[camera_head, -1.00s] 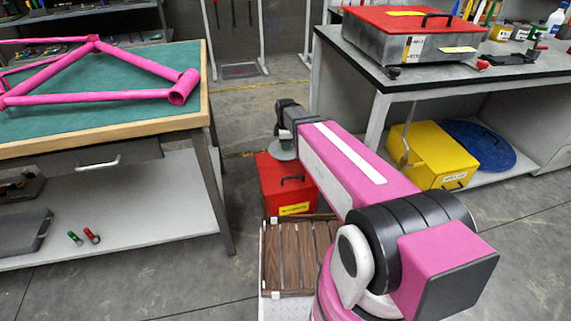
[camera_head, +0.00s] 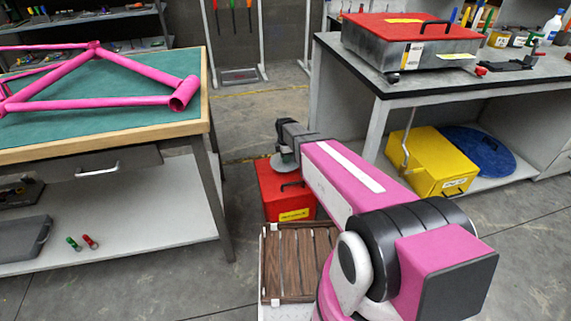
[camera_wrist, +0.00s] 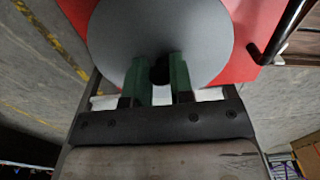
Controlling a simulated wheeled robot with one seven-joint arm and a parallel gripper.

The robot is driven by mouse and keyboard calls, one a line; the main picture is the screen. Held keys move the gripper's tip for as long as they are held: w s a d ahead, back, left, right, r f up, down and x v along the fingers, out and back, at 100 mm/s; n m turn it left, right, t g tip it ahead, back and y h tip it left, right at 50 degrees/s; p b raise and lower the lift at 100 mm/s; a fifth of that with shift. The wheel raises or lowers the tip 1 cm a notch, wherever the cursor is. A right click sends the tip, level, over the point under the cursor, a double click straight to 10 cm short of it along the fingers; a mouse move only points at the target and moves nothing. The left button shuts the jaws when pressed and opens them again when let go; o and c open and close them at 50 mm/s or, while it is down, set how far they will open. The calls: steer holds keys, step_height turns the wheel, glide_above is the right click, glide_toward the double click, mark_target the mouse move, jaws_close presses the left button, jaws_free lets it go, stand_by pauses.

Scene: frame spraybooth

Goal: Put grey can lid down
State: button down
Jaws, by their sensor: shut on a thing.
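The grey can lid is a flat round disc that fills the upper middle of the wrist view (camera_wrist: 160,28). My gripper (camera_wrist: 160,80) is shut on a small dark knob at the lid, with a green-padded finger on each side. In the head view the lid (camera_head: 285,162) shows as a small grey disc at the end of my arm, over the red box (camera_head: 288,200). The red box also shows behind the lid in the wrist view (camera_wrist: 240,62). I cannot tell whether the lid touches the box. My fingertips are mostly hidden in the head view.
A slatted wooden crate (camera_head: 290,262) stands in front of the red box. A green-topped bench (camera_head: 120,120) with a pink frame (camera_head: 95,98) is at left. A grey table (camera_head: 400,85) at right has a yellow box (camera_head: 428,165) beneath.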

steer(key=shift+w+d+f, duration=0.1)
steer(key=shift+w+f, duration=0.4)
steer(key=shift+w, duration=0.1)
steer(key=shift+f, duration=1.85)
steer(key=shift+f, duration=0.1)
steer(key=c, duration=1)
jaws_free()
